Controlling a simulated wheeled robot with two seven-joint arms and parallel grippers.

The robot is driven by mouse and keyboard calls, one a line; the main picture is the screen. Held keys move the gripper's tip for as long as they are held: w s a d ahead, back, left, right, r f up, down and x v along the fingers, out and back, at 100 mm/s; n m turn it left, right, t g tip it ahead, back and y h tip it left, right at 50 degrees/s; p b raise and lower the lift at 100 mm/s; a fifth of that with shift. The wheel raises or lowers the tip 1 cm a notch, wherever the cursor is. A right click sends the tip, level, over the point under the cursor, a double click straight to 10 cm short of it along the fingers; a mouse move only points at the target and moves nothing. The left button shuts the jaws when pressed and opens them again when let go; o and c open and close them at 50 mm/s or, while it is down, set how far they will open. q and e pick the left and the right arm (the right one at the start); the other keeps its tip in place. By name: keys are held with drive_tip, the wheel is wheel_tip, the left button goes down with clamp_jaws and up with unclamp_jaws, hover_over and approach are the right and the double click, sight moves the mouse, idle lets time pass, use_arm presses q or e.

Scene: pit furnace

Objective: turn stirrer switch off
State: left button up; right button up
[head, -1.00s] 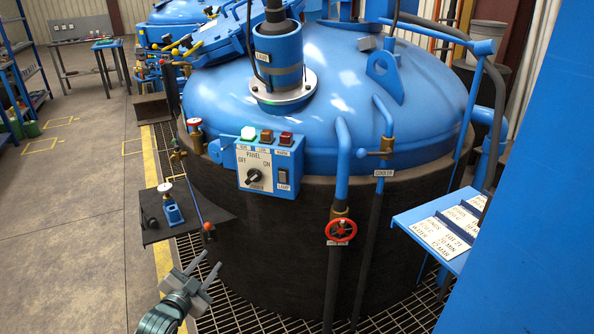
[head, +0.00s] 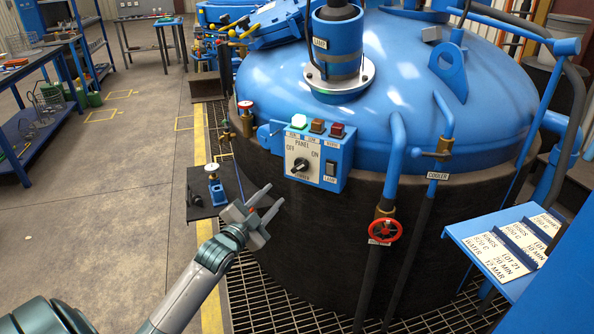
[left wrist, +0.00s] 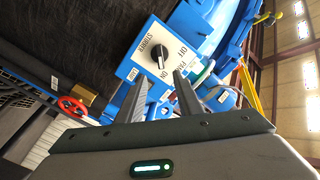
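The stirrer switch is a black rotary knob (head: 300,165) on the white plate of a blue panel box on the furnace side. OFF is printed at its upper left and ON at its right. Its handle is slanted; I cannot tell which label it points to. The knob also shows in the left wrist view (left wrist: 159,60), beyond and between the fingertips. My left gripper (head: 273,198) is open and empty, below and left of the panel, apart from the knob. In the left wrist view its fingers (left wrist: 160,90) stand apart. My right gripper is not in view.
Green, brown and red buttons (head: 318,126) top the panel box, and a lamp rocker (head: 331,169) sits right of the knob. A red valve wheel (head: 385,231) and pipes stand to the right. A small dark shelf with a gauge (head: 213,182) is left of my gripper.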

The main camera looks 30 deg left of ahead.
sight(298, 168)
use_arm(q)
drive_tip(key=w, duration=0.5)
drive_tip(key=w+a+p, duration=0.1)
drive_tip(key=w, duration=1)
drive_tip(key=shift+a, duration=0.3)
clamp_jaws()
